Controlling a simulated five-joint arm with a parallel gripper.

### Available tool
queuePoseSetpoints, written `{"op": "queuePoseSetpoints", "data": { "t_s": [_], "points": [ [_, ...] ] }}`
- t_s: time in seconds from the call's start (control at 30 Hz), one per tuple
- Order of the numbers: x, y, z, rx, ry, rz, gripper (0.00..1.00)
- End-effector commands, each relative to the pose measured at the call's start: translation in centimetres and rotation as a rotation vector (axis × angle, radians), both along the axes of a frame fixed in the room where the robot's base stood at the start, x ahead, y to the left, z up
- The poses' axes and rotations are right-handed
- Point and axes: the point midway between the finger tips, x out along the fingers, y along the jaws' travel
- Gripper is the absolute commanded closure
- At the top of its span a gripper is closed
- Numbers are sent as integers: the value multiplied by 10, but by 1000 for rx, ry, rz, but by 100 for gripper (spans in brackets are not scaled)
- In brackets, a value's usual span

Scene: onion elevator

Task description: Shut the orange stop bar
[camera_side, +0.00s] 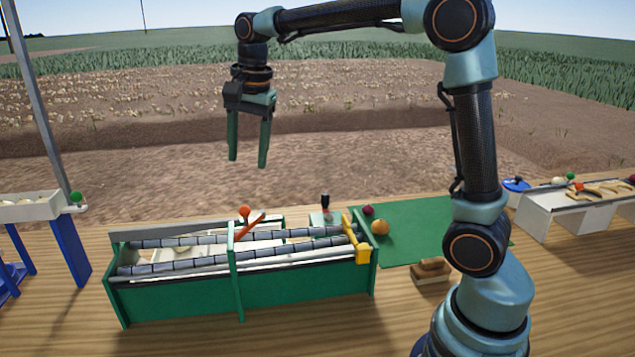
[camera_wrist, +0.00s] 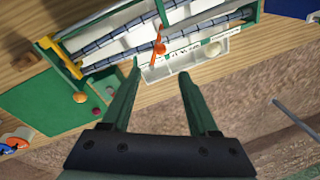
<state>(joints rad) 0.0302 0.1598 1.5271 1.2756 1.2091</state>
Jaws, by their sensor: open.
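The orange stop bar (camera_side: 250,227) sits at a slant across the rear part of the green conveyor (camera_side: 180,298), near its middle upright. An orange knob (camera_side: 244,211) shows beside it. In the wrist view my fingers (camera_wrist: 160,68) stand either side of the line towards the knob. Whether the bar touches its frame I cannot tell.
A yellow part (camera_side: 361,250) caps the conveyor's right end. A black-handled lever (camera_side: 325,202) stands behind it. A green mat (camera_side: 420,225) with round onions lies to the right, and a brown block (camera_side: 431,270) sits in front. A blue-legged stand (camera_side: 68,245) is at left.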

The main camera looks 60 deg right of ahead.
Motion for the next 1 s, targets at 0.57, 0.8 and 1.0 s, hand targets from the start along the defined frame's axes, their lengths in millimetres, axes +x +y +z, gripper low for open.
{"op": "queuePoseSetpoints", "data": {
  "t_s": [0.57,0.8,1.0],
  "points": [
    [20,0,-13,-84,-42,409,100],
    [43,1,-27,-214,-89,905,100],
    [52,1,-32,-282,-106,1126,100]
  ]
}}
